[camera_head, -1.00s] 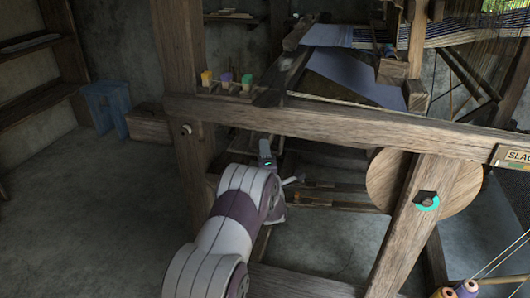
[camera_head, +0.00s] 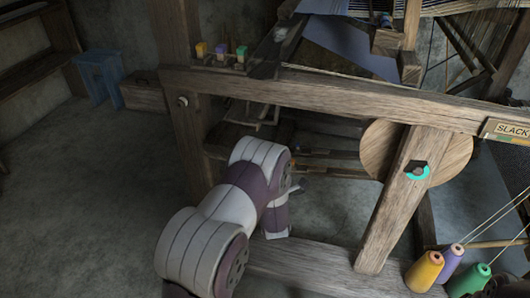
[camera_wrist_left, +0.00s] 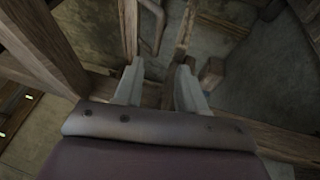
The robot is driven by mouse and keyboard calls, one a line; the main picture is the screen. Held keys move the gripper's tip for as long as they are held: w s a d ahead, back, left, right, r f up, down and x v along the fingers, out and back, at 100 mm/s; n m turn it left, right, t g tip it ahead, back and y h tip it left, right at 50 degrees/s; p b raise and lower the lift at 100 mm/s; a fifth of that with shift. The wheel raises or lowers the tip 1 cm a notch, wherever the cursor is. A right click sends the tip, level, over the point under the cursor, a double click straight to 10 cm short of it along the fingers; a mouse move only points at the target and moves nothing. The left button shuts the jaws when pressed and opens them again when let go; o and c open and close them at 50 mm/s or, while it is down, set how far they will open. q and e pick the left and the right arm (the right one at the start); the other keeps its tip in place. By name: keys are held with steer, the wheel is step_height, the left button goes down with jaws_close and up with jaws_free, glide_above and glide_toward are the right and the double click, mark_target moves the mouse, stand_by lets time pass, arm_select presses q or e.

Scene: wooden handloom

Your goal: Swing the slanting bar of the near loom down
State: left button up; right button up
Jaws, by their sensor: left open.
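A slanting wooden bar (camera_head: 393,218) of the near loom leans from the lower frame up to the long beam, in front of a round wooden disc (camera_head: 378,150). A dark bolt with a teal ring (camera_head: 417,170) sits on it. My left arm (camera_head: 240,200) stands left of this bar, with a clear gap between them. My left gripper (camera_wrist_left: 158,85) is open and empty in the left wrist view, over the loom's timbers. Its fingers are mostly hidden behind the arm in the head view. I cannot tell which timber in the wrist view is the slanting bar.
The loom's long beam (camera_head: 330,95) crosses above my arm, and a lower rail (camera_head: 315,268) runs below it. Thread cones (camera_head: 425,270) stand at the lower right. A SLACK label (camera_head: 510,129) is on the beam. Floor at the left is open.

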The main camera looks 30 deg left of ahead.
stand_by(0.4)
arm_select(q)
steer(key=s+d+f+m+g+h, duration=0.2)
steer(key=d+f+m+g+h, duration=0.15)
steer(key=f+m, duration=0.3)
steer(key=s+d+f+m+g+h, duration=0.2)
steer(key=d+f+m+g+h, duration=0.1)
steer(key=f+m+g+h, duration=0.25)
steer(key=s+d+r+m+g+h, duration=0.1)
steer(key=s+d+r+m+g, duration=0.2)
steer(key=s, duration=0.4)
steer(key=s+d+r+m+g+h, duration=0.1)
steer(key=s+d+r+m+g, duration=0.1)
steer(key=s+m, duration=0.5)
steer(key=s+d+r+m+g+h, duration=0.1)
steer(key=s+d+r+m+g, duration=0.15)
steer(key=s, duration=0.55)
step_height(320, 180, up, 37)
steer(key=w+d+m+t+p, duration=0.1)
steer(key=p, duration=3.3)
steer(key=shift+f, duration=0.2)
